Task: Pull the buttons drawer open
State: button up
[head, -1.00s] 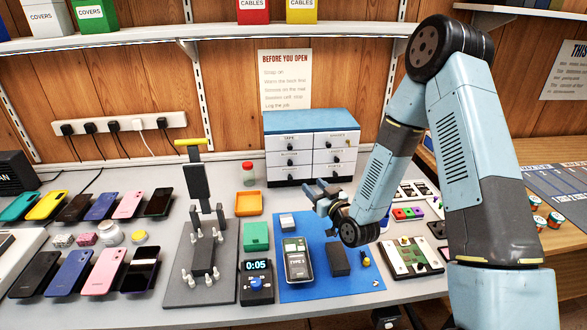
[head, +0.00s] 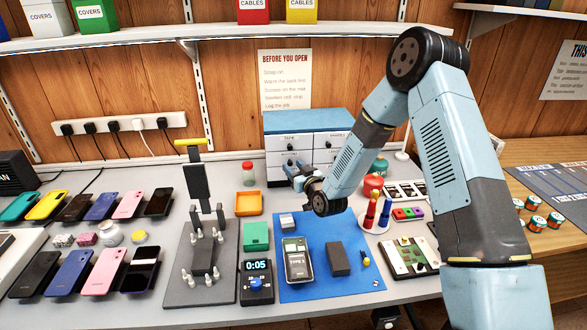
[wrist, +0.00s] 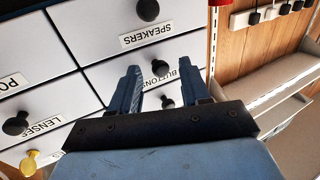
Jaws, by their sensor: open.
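The small drawer cabinet (head: 305,120) with a blue top and white drawers stands at the back of the bench. In the wrist view, the buttons drawer (wrist: 108,84) appears upside down, between the speakers drawer (wrist: 100,18) and another drawer. It looks closed. Its dark round knob (wrist: 162,68) shows between my fingertips. My gripper (wrist: 160,72) is open, with one blue finger on each side of the knob; I cannot tell how deep the knob sits between them. In the head view my gripper (head: 290,168) is at the left column of drawers, and my arm hides the cabinet's lower right.
On the bench, a blue mat (head: 325,285), an orange tray (head: 248,204) and a screwdriver stand (head: 374,222) lie in front of the cabinet.

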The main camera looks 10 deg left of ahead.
jog(key=shift+w+a, duration=0.25)
jog(key=shift+w, duration=0.05)
grip_shut()
dwell(0.4)
